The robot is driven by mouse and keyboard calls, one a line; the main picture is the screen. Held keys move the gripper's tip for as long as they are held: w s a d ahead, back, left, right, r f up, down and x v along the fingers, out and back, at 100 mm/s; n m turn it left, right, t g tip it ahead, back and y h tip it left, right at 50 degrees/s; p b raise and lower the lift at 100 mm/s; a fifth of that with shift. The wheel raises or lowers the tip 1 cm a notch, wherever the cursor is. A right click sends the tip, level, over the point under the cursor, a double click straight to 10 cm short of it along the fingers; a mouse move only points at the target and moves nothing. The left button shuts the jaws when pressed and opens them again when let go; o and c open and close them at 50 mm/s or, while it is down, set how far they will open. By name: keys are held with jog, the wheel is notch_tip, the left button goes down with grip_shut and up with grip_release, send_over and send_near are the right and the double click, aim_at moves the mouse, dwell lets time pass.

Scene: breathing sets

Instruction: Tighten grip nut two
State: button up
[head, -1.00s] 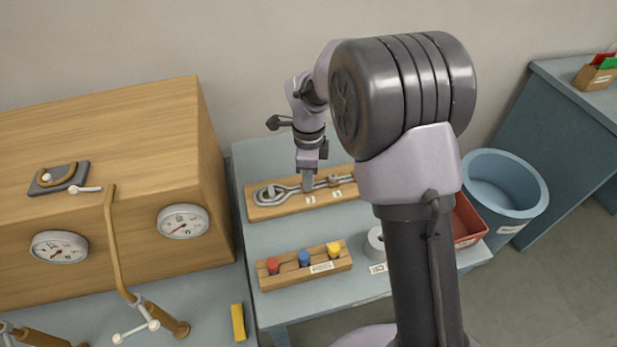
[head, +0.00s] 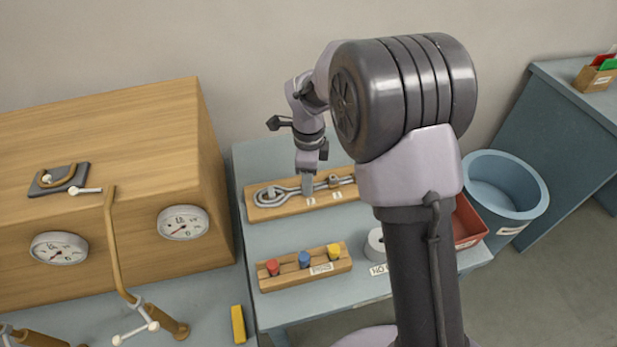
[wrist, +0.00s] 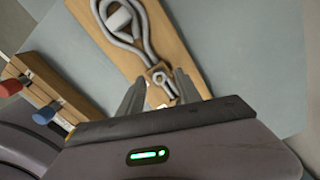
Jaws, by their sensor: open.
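A wooden board (head: 260,212) on the blue-grey table carries a grey rope loop (head: 268,194) with small metal fittings (head: 334,181) along its tail. Two small white labels sit on its front edge; I cannot read them, so I cannot tell which fitting is nut two. My gripper (head: 308,191) points down over the middle of the board. In the wrist view my gripper (wrist: 160,95) has its two fingers apart, with a small fitting (wrist: 160,76) showing between and just beyond them. The rope loop (wrist: 146,40) lies farther up. I cannot tell whether the fingers touch anything.
A wooden rack (head: 297,281) with red, blue and yellow pegs stands in front of the board. A large wooden box (head: 120,130) with gauges is on the left. A red bin (head: 468,224) and blue tub (head: 510,205) are on the right. Bare table lies between board and rack.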

notch_tip(320, 180, up, 17)
jog(key=p, duration=0.6)
jog(key=shift+r, duration=0.15)
